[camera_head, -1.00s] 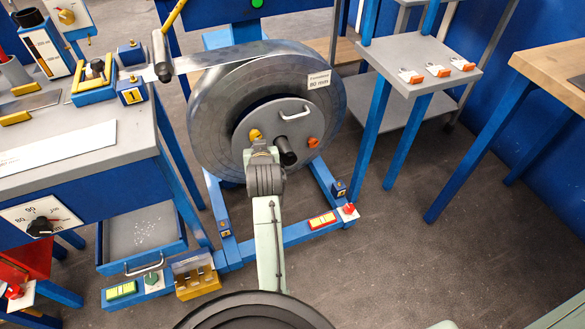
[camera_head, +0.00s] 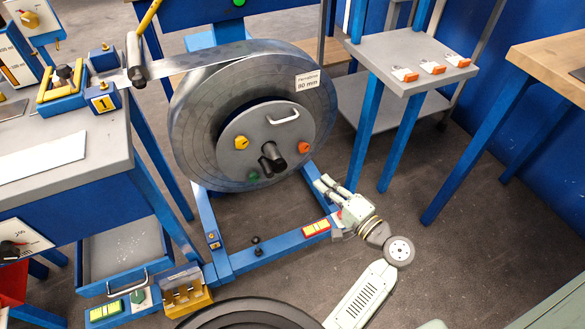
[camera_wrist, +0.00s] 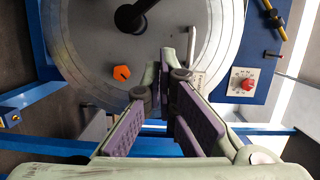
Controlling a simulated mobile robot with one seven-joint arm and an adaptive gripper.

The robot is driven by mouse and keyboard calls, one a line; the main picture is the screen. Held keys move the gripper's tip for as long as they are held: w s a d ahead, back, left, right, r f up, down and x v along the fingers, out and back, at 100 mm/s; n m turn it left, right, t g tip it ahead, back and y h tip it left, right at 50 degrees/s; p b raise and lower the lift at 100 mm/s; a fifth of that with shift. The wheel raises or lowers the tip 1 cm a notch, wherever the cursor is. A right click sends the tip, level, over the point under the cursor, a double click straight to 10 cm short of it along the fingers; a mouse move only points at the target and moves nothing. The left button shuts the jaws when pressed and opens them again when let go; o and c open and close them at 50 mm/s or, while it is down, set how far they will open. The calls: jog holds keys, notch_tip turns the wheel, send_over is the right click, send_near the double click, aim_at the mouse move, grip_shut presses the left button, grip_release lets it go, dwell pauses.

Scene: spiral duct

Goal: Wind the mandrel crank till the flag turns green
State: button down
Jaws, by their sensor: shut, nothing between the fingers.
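The mandrel crank (camera_head: 271,158) is a black hub with a dark handle at the middle of a grey disc (camera_head: 232,160) on the big metal coil (camera_head: 200,120). It also shows at the top of the wrist view (camera_wrist: 132,14). My gripper (camera_head: 323,183) is to the lower right of the crank, apart from it. In the wrist view its fingers (camera_wrist: 166,62) are together and empty, below the crank. The disc bears a yellow knob (camera_head: 241,142), an orange knob (camera_head: 304,148) and a green knob (camera_head: 254,177). I cannot tell which part is the flag.
A green round light (camera_head: 238,3) shows at the top edge. Blue frame rails (camera_head: 260,258) run below the coil. A grey shelf stand (camera_head: 410,60) is to the right and a grey-topped bench (camera_head: 90,160) to the left. Open floor (camera_head: 440,260) lies at the lower right.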

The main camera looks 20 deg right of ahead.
jog(key=w+a+p, duration=0.4)
jog(key=w+a, duration=0.2)
jog(key=w, duration=0.3)
jog(key=shift+w+a, duration=0.15)
jog(key=shift+a, duration=0.25)
jog(key=shift+a+f, duration=0.1)
jog(key=shift+a+n+b, duration=0.45)
jog(key=shift+n+b, duration=0.45)
jog(key=shift+n, duration=0.1)
jog(key=shift+a+f+g, duration=0.1)
jog(key=shift+g, duration=0.2)
